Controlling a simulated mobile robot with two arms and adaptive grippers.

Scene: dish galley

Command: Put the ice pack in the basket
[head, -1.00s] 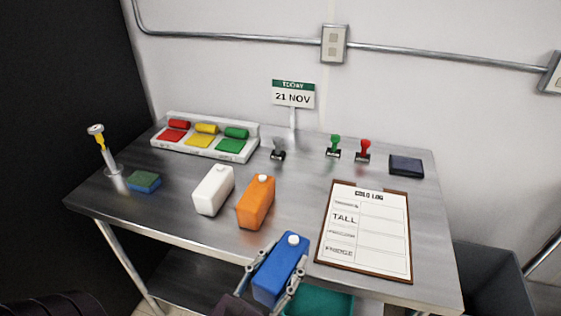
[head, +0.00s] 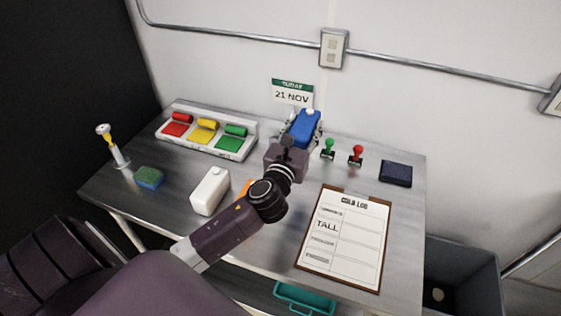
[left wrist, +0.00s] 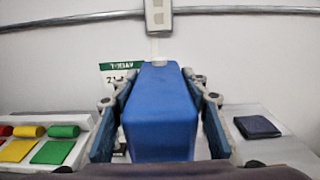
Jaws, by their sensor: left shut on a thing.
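My left gripper (head: 302,133) is shut on a blue ice pack (head: 304,127), a block-shaped bottle with a white cap. It holds the pack upright over the back of the table, in front of the date sign. In the left wrist view the blue pack (left wrist: 160,115) stands between the two fingers. A white pack (head: 210,191) stands on the table. An orange pack (head: 244,187) is mostly hidden behind my left arm. The teal basket (head: 305,297) is low, below the table's front edge, partly cut off by the frame. My right gripper is not in view.
A tray with red, yellow and green pieces (head: 208,138) lies at the back left. Green (head: 328,149) and red (head: 356,156) stamps, a dark pad (head: 396,173) and a clipboard (head: 343,240) are at the right.

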